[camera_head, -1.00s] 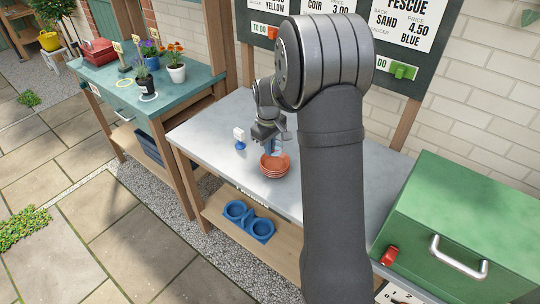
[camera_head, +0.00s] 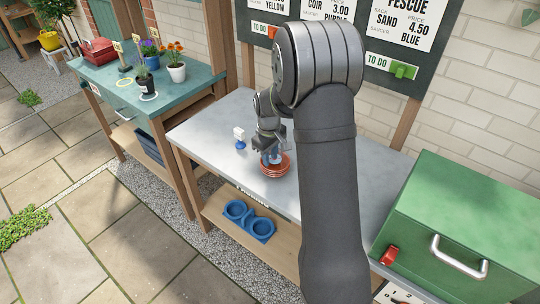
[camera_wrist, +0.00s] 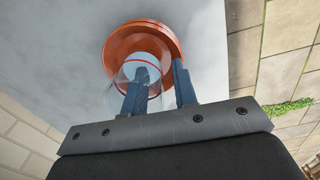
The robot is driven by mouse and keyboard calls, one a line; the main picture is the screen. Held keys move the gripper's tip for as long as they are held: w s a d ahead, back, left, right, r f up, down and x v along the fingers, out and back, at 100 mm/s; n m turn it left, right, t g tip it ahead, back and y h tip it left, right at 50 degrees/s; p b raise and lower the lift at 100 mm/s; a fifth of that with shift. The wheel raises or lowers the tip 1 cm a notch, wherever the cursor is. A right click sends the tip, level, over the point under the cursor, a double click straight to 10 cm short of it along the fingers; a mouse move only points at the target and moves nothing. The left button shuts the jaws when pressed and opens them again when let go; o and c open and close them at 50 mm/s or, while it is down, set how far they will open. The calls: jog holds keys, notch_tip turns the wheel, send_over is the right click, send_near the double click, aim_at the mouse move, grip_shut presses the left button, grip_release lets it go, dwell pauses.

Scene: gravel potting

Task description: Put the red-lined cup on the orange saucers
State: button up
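The clear cup (camera_wrist: 118,84) with a red line stands over the stacked orange saucers (camera_wrist: 172,37) in the wrist view. In the head view the saucers (camera_head: 273,172) sit on the grey metal bench, with the bluish cup at them under my gripper (camera_head: 269,158). In the wrist view the two blue-grey fingers of my gripper (camera_wrist: 160,76) are apart, with a gap between them. The left finger overlaps the cup and the right finger is beside its right edge. The cup's base is partly hidden by the fingers.
A small blue-and-white item (camera_head: 240,139) stands left of the saucers on the metal bench (camera_head: 205,132). A green box (camera_head: 465,220) stands at the right. A blue double-ring holder (camera_head: 248,219) lies on the lower shelf. Potted flowers (camera_head: 176,66) stand on the teal table.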

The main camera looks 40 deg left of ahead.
jog(key=shift+r, duration=0.15)
notch_tip(320, 180, up, 12)
jog(key=shift+s, duration=0.2)
dwell(0.4)
jog(key=f, duration=1.2)
jog(key=shift+w+f, duration=0.2)
jog(key=shift+f, duration=0.2)
notch_tip(320, 180, up, 4)
jog(key=shift+f, duration=0.1)
jog(key=shift+r, duration=0.35)
